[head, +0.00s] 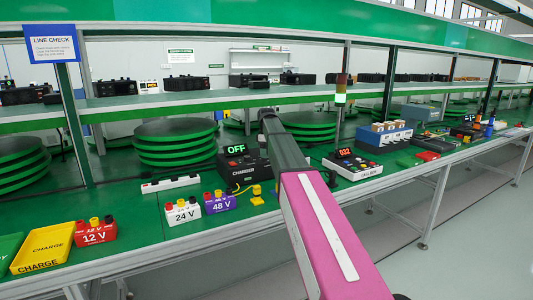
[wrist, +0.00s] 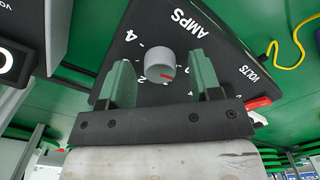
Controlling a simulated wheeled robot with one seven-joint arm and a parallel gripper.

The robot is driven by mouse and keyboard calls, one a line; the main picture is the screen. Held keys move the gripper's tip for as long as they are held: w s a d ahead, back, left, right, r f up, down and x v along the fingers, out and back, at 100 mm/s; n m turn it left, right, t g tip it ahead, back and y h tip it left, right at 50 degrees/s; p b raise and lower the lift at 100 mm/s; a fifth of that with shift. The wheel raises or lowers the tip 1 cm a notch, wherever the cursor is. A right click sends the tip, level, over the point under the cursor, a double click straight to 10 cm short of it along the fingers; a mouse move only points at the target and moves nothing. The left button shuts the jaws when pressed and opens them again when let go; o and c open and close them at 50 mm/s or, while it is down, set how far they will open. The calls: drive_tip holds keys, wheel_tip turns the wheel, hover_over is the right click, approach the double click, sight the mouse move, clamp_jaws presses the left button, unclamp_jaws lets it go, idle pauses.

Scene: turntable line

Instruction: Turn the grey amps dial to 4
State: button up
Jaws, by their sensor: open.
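The grey amps dial (wrist: 160,66) is on a black panel (wrist: 222,50) lettered AMPS and VOLTS in the wrist view. Its red mark is on the dial's lower side in the picture, away from the white 4 at the upper left. My gripper (wrist: 160,62) is open, with one green finger on each side of the dial. Whether either finger touches it I cannot tell; gaps show at both sides. In the head view the black charger (head: 236,168) stands on the green bench with a green OFF display. My arm hides part of it and the dial.
A red switch (wrist: 258,103) and a yellow cable (wrist: 290,45) lie right of my fingers. In the head view, the 24 V block (head: 182,213) and 48 V block (head: 219,203) stand in front of the charger. A call box (head: 352,165) is to the right.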

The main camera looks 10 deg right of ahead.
drive_tip(key=c, duration=0.9)
drive_tip(key=shift+c, duration=0.2)
